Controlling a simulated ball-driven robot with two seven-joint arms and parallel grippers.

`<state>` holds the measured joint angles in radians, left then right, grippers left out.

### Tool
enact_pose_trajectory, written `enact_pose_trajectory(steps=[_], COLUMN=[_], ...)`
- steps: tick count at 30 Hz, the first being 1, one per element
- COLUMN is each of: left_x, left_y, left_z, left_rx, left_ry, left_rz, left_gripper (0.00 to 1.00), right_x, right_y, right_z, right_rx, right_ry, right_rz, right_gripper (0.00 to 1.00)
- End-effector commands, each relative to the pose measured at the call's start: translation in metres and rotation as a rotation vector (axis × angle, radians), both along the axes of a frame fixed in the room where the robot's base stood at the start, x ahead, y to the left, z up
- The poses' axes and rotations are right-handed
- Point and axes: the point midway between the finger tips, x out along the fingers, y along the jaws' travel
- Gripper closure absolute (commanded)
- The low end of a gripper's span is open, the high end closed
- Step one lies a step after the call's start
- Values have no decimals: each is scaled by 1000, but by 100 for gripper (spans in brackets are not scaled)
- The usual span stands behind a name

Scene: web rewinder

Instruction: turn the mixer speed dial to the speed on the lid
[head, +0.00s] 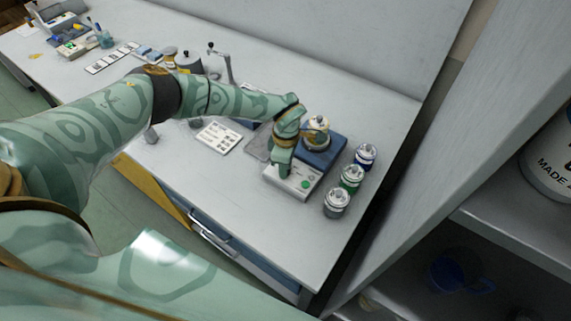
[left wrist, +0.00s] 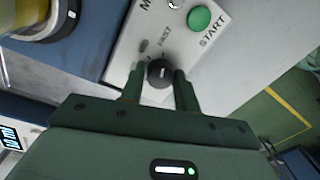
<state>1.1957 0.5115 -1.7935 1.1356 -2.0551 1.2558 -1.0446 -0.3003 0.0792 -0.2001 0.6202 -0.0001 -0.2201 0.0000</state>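The mixer (head: 322,158) stands on the bench with a blue top and a pale front panel; the panel also shows in the left wrist view (left wrist: 190,40). A lidded can (head: 316,132) with a yellowish band sits on it, partly behind my left gripper; any speed mark on its lid is too small to read. The black speed dial (left wrist: 160,72), with a pale pointer line, is on the panel near printed marks. My left gripper (head: 284,172) points down over the panel. In the left wrist view its fingers (left wrist: 158,77) stand apart either side of the dial, with slim gaps. My right gripper is out of view.
A green START button (left wrist: 199,19) lies close to the dial. The bench front is clear.

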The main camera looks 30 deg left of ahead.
Motion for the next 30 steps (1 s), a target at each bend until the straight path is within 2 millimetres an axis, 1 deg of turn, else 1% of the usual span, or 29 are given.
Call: enact_pose_trajectory(steps=[1,2,10,14,17,24,27,30], left_x=[1,1,0,1,2,6,8,8], left_y=[0,0,0,0,1,1,1,2], left_z=[1,1,1,12,32,98,122,141], left_rx=[-1,-1,0,-1,0,0,0,0], left_ry=[-2,-2,0,-1,-3,-5,-5,-3], left_rz=[0,0,1,1,1,1,1,1], left_gripper=[54,48,48,48,48,48,48,48], right_x=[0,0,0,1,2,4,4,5], right_y=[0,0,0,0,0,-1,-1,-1], right_z=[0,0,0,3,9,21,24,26], right_rx=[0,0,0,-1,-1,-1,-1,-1], right_ry=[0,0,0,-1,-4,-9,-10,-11], right_rz=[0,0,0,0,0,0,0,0], right_gripper=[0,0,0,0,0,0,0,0])
